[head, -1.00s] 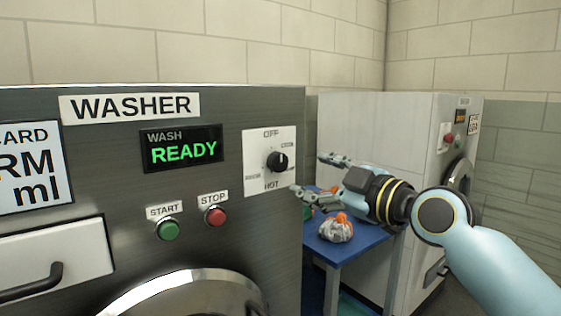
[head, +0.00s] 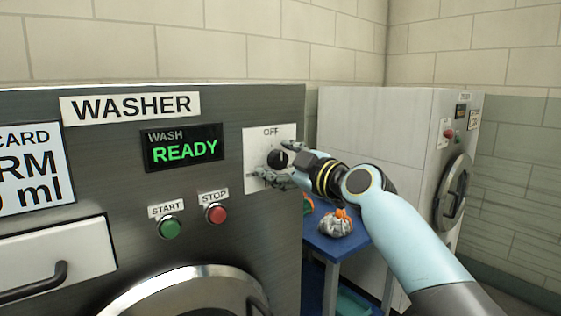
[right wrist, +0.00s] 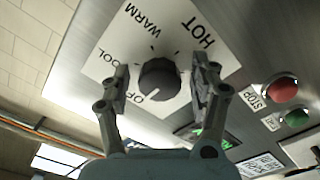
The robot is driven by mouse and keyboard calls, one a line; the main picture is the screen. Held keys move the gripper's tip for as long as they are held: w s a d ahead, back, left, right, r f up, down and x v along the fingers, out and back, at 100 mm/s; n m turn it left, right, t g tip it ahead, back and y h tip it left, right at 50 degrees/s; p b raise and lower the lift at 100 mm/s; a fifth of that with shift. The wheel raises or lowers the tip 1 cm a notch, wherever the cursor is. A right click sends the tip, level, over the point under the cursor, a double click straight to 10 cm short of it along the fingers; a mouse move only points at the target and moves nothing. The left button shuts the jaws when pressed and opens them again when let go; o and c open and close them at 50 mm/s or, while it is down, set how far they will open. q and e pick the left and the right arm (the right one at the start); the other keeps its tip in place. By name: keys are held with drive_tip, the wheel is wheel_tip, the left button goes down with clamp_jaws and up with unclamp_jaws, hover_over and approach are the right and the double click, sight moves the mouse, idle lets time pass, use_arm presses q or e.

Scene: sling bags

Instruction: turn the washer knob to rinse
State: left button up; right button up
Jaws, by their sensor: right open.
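The washer knob (head: 277,158) is a dark round dial on a white label plate (head: 255,135) on the washer front. In the right wrist view the knob (right wrist: 158,80) sits between my two fingers, and its white mark points toward the OFF label. My right gripper (head: 271,160) is at the plate with its fingers spread either side of the knob. In the right wrist view the right gripper (right wrist: 162,86) is open, with a gap on each side of the knob. COOL, WARM and HOT also show there; no rinse label is readable now. My left gripper is out of view.
The washer display (head: 183,148) reads WASH READY. A green START button (head: 170,228) and a red STOP button (head: 216,213) lie below the knob, to its left. A blue table (head: 335,247) with a grey bag (head: 337,224) stands right of the washer, before another machine (head: 375,130).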

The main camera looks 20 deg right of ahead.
drive_tip(key=c, duration=1.2)
drive_tip(key=shift+o, duration=0.2)
drive_tip(key=shift+m, duration=0.3)
